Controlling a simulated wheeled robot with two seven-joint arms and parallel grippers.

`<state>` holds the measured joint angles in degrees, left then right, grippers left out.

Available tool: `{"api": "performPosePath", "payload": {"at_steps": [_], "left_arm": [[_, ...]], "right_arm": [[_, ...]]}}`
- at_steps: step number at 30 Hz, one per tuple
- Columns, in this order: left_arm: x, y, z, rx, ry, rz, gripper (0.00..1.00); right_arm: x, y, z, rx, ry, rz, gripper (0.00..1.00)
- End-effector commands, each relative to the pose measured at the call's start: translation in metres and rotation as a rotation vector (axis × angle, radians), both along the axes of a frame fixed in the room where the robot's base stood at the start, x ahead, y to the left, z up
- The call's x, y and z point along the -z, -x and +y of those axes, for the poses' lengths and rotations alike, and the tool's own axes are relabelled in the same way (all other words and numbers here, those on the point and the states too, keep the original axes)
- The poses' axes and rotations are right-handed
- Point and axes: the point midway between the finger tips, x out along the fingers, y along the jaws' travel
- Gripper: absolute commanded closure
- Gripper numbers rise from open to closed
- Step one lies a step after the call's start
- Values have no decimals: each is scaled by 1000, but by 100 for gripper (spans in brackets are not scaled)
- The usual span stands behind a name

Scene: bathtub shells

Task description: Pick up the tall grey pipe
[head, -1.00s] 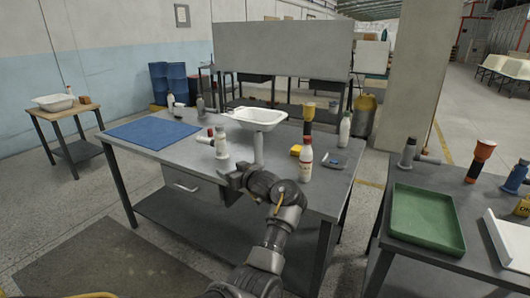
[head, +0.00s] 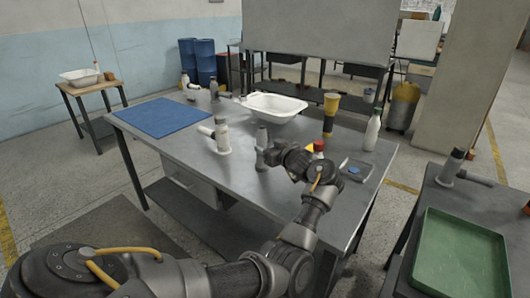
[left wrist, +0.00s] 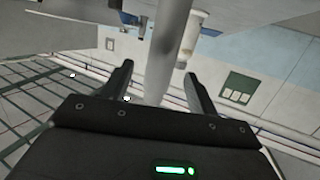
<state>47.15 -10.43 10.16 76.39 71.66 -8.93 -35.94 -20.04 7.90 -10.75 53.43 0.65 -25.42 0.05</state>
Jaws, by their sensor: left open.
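The tall grey pipe (head: 261,147) stands upright on the grey workbench (head: 185,148), in front of the white basin. My left gripper (head: 270,157) is open right beside the pipe in the head view, and my wrist hides part of that spot. In the left wrist view the pipe (left wrist: 171,45) runs between the two open fingers of my left gripper (left wrist: 158,90). I cannot tell whether either finger touches it. My right gripper is not in view.
A red-capped bottle (head: 319,147) is partly hidden by my wrist. A yellow-and-black object (head: 330,115) and another white bottle (head: 372,132) stand farther right. A blue mat (head: 162,117) lies left.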

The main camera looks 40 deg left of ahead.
Motion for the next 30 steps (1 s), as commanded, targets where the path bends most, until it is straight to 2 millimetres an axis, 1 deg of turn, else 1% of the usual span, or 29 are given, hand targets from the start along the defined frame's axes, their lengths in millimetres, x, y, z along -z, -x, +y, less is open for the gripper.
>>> {"api": "performPosePath", "payload": {"at_steps": [4,10,15,19,22,28,29,30], "left_arm": [[3,-5,14,-1,-2,2,41],[6,-8,23,-2,-1,1,41],[16,-15,46,-2,-1,3,41],[19,-21,60,-2,-1,1,41],[20,-23,64,0,0,0,41],[20,-23,65,1,0,-1,41],[20,-23,65,1,0,-1,42],[20,-23,65,0,0,-1,47]], "right_arm": [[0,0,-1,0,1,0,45],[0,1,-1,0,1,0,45],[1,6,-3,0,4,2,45],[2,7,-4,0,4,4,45],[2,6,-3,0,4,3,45],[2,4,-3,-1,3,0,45],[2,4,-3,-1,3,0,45],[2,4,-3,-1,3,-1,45]]}}
